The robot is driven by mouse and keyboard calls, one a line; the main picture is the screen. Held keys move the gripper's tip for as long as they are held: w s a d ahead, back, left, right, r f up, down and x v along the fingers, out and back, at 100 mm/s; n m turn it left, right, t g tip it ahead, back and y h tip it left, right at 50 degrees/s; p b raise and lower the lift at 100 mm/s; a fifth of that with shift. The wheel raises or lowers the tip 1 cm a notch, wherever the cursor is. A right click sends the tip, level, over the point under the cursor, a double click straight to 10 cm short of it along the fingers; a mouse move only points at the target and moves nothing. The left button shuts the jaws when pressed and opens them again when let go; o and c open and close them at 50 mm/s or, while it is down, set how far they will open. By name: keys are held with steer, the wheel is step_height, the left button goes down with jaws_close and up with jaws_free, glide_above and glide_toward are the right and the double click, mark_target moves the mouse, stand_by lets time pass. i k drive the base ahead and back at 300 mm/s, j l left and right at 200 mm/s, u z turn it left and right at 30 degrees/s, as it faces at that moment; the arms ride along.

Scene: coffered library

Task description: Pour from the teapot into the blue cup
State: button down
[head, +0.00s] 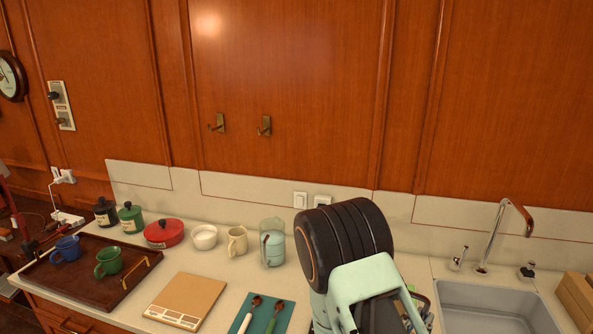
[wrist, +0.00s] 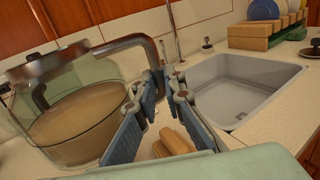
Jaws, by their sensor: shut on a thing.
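The teapot is a clear glass pot with a brown metal lid and handle and brownish liquid inside; its glass body (wrist: 42,118) fills the left of the wrist view. My gripper (wrist: 167,82) is shut on the teapot's handle, which enters between the fingers from the left. In the head view my arm hides the gripper and the teapot. The blue cup (head: 66,249) stands upright on the dark tray (head: 62,283) at the far left of the counter, well away from my arm. I cannot see inside the cup clearly.
A green cup (head: 108,262) shares the tray. A wooden board (head: 187,296), a teal mat with spoons (head: 250,318), a red pot (head: 164,233), a cream mug (head: 237,241) and a glass pitcher (head: 272,243) stand between the tray and my arm. The sink (head: 487,305) is right.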

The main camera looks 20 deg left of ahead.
mark_target(69, 247)
steer(key=k+j, duration=0.1)
steer(key=j, duration=3.35)
steer(key=k+l, duration=0.05)
